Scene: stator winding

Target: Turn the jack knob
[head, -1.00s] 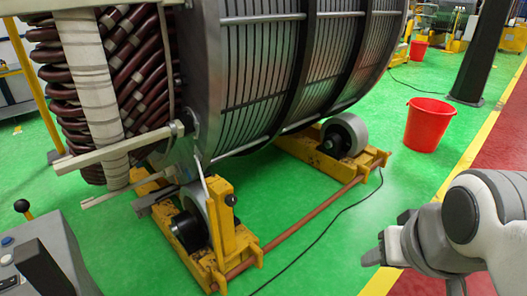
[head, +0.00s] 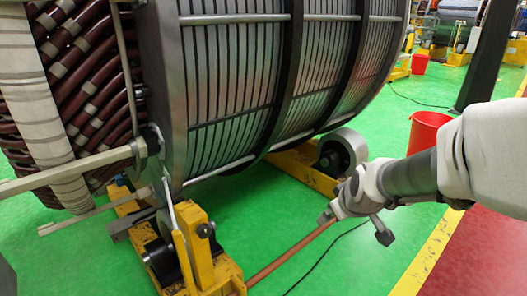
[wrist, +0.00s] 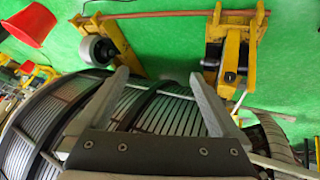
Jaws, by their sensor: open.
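The jack knob (head: 204,230) is a small dark knob on the upright of the near yellow jack stand (head: 197,245), low in the head view, left of centre. My gripper (wrist: 158,76) is open and empty, its two grey fingers spread in the wrist view. In the head view my gripper (head: 330,213) is to the right of the knob and apart from it.
The large stator (head: 235,85) rests on rollers above the stands. A brown rod (head: 290,252) runs between the yellow stands. A metal bar (head: 70,175) sticks out at the left. A red bucket (head: 425,133) stands at the right. A thin cable crosses the green floor, which is otherwise mostly open.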

